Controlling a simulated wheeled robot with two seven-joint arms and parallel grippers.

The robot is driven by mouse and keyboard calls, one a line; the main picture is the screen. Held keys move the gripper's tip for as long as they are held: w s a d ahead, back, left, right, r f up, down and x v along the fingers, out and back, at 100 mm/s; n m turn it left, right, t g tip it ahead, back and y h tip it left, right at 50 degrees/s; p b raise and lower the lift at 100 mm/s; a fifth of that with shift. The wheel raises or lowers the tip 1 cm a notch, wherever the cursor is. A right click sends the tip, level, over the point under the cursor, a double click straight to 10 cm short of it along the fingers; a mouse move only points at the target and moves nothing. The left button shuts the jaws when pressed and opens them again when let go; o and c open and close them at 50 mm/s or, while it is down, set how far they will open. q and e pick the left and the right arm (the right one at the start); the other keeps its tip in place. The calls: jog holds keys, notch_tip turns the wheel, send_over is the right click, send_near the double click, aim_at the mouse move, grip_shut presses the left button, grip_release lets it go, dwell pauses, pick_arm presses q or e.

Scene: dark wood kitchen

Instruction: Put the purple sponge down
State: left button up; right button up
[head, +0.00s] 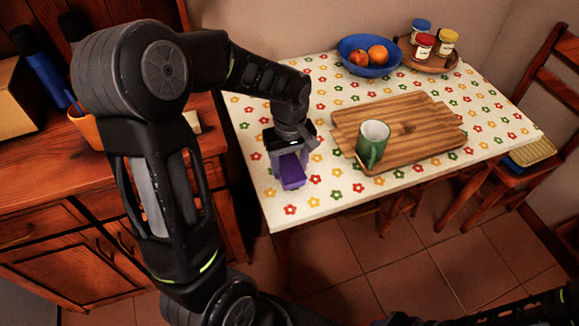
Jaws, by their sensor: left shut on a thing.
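The purple sponge (292,171) is held in my left gripper (288,153), which points down over the left part of the table. My left gripper is shut on the sponge. The sponge is over the flowered tablecloth (315,210), near the table's front left edge; I cannot tell whether it touches the cloth. My right gripper is not in view; only a dark part of my right arm shows at the bottom right.
A wooden cutting board (415,125) lies right of the sponge, with a green mug (371,148) at its left. A blue fruit bowl (352,61) and a round wooden tray (434,66) with jars stand at the back. A wooden counter (40,170) is at left. Cloth in front of the board is clear.

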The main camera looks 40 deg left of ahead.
aim_at(289, 167)
pick_arm(q)
jog(key=shift+f, duration=0.45)
jog(key=shift+f, duration=0.15)
jog(key=o, duration=1.2)
jog(key=shift+r, duration=0.25)
notch_tip(289, 167, up, 12)
jog(key=shift+f, duration=0.1)
